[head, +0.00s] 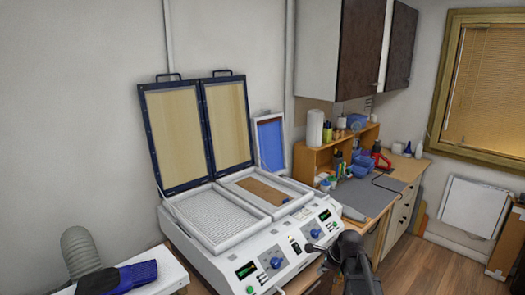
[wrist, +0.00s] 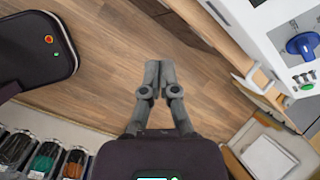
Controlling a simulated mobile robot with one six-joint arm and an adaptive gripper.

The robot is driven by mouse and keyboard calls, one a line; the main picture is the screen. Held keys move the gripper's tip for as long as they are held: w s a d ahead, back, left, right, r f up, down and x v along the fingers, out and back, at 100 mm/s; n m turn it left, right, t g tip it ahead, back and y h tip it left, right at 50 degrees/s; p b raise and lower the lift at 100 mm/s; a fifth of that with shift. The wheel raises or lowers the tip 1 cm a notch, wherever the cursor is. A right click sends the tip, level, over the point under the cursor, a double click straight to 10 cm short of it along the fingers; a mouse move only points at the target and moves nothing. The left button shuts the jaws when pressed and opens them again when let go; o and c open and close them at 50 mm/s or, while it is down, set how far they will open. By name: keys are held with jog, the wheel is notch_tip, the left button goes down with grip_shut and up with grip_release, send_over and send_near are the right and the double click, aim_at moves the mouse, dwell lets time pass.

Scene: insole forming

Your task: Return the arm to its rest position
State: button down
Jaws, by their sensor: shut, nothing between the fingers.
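My gripper (wrist: 155,68) is shut and empty in the wrist view, its two grey fingers together above the wooden floor (wrist: 110,50). In the head view my dark arm (head: 357,268) rises at the bottom edge, in front of the forming machine's right corner. The white forming machine (head: 262,262) stands with both framed lids (head: 178,135) raised. Its left bed (head: 215,214) is bare, and a brown sheet (head: 262,191) lies in the right bed. The machine's front also shows at the upper right of the wrist view (wrist: 270,25), apart from the fingers.
A bench (head: 375,196) with a grey mat, bottles and blue bins stands right of the machine. A blue and black device (head: 130,278) and a grey hose (head: 80,250) are at lower left. Jars (wrist: 45,155) line the wrist view's lower left. Open floor lies under the gripper.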

jog(key=s+a+f+n+g+h+b, duration=0.3)
jog(key=s+f+n+b, duration=0.9)
jog(key=n, duration=0.7)
jog(key=s+f, duration=0.2)
jog(key=s, duration=0.2)
jog(key=shift+s+f+h, duration=0.4)
jog(key=shift+w+a, duration=0.1)
dwell(0.9)
